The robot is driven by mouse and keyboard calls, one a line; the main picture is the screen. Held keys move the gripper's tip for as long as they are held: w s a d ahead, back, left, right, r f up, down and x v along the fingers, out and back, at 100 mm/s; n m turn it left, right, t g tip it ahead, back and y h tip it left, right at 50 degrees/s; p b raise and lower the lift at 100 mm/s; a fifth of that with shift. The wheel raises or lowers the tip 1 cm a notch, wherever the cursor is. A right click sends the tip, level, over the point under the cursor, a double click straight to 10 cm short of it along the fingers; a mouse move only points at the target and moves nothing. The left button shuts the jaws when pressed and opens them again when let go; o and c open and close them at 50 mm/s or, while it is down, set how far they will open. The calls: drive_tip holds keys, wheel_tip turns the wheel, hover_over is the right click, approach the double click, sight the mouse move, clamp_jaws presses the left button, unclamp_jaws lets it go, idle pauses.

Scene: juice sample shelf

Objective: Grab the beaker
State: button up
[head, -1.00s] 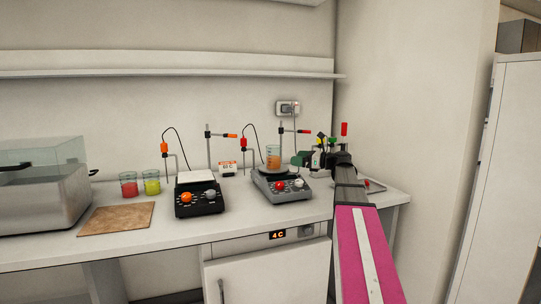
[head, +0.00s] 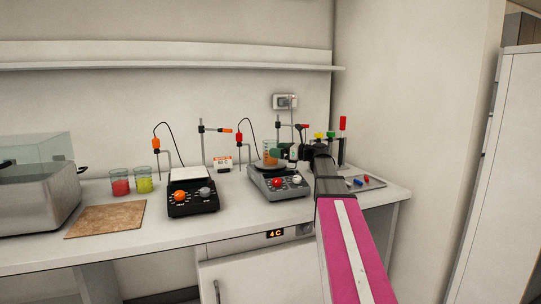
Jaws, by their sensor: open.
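A beaker with orange liquid (head: 270,154) stands on the plate of the right-hand hotplate stirrer (head: 278,185). My gripper (head: 285,153) is open at the right side of this beaker, close to it; the arm hides part of the view there, and I cannot tell whether the fingers are around the glass. A beaker with red liquid (head: 120,184) and a beaker with yellow-green liquid (head: 144,181) stand on the bench at the left.
A second stirrer (head: 193,196) with a white plate stands left of the first. Clamp stands (head: 203,145) and a small sign (head: 223,163) are behind. A brown board (head: 106,220) and a steel bath (head: 38,195) are at the left. A tray (head: 368,183) lies at the right.

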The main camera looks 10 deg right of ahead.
drive_tip(key=x, duration=0.4)
drive_tip(key=shift+s+a, duration=0.1)
drive_tip(key=shift+s, duration=0.1)
drive_tip(key=c, duration=1.1)
drive_tip(key=shift+r, duration=0.1)
drive_tip(key=shift+r, duration=1.3)
drive_tip(key=shift+s+a+r, duration=1.9)
drive_tip(key=shift+s+r, duration=0.1)
drive_tip(key=shift+s, duration=0.2)
drive_tip(key=shift+s+a+r, duration=1.9)
drive_tip(key=shift+s+r, duration=0.15)
drive_tip(key=shift+s, duration=0.15)
